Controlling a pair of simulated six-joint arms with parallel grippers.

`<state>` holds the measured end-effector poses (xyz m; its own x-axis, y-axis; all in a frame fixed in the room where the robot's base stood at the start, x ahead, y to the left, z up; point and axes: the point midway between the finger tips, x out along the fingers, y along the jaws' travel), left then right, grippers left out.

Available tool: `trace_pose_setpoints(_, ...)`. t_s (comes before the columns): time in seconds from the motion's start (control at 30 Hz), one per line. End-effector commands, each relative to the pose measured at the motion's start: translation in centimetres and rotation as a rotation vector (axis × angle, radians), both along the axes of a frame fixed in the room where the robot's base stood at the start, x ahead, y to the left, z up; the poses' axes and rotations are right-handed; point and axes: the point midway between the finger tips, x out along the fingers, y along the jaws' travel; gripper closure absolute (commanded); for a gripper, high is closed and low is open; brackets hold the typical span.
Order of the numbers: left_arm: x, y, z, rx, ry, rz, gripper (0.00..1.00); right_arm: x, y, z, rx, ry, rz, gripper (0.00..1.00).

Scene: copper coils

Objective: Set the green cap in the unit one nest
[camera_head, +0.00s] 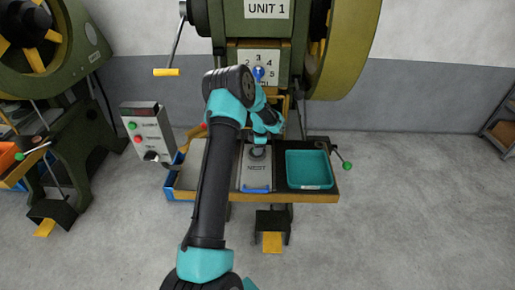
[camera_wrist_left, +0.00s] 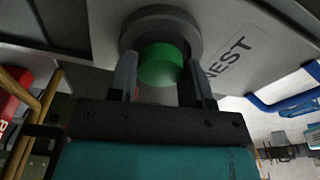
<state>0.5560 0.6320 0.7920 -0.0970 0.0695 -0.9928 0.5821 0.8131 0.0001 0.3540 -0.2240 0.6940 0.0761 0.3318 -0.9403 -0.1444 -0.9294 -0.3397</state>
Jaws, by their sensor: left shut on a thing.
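The green cap (camera_wrist_left: 161,66) is between the two fingers of my left gripper (camera_wrist_left: 156,72), which is shut on it. In the left wrist view the cap overlaps the dark round nest ring (camera_wrist_left: 150,22); whether it is seated in it or just above I cannot tell. In the head view the nest (camera_head: 257,153) sits on a grey plate marked NEST, under the press marked UNIT 1 (camera_head: 266,10). My left gripper (camera_head: 262,143) is close over the nest there, partly hidden, and the cap does not show. My right gripper is not in view.
A teal tray (camera_head: 308,156) stands right of the nest plate, with a blue handle (camera_head: 257,190) at the plate's front. A control box (camera_head: 147,130) with buttons and a yellow-gripped lever (camera_head: 166,72) are at the left. The press body stands close behind.

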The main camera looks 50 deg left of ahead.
Motion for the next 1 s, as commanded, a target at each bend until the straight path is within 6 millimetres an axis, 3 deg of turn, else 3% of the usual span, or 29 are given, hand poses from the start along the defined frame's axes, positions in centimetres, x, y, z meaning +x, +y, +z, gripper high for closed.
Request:
trace_pose_setpoints(0.87, -0.2, -0.2, -1.6, -0.004, 0.005, 0.001, 0.78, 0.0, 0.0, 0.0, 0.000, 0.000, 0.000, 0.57)
trace_pose_setpoints(0.9, -0.2, -0.2, -1.6, -0.005, 0.006, 0.001, 0.51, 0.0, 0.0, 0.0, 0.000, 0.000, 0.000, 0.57)
trace_pose_setpoints(1.0, -0.3, -0.2, -1.7, -0.006, 0.008, 0.001, 0.41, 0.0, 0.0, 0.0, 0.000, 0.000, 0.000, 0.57)
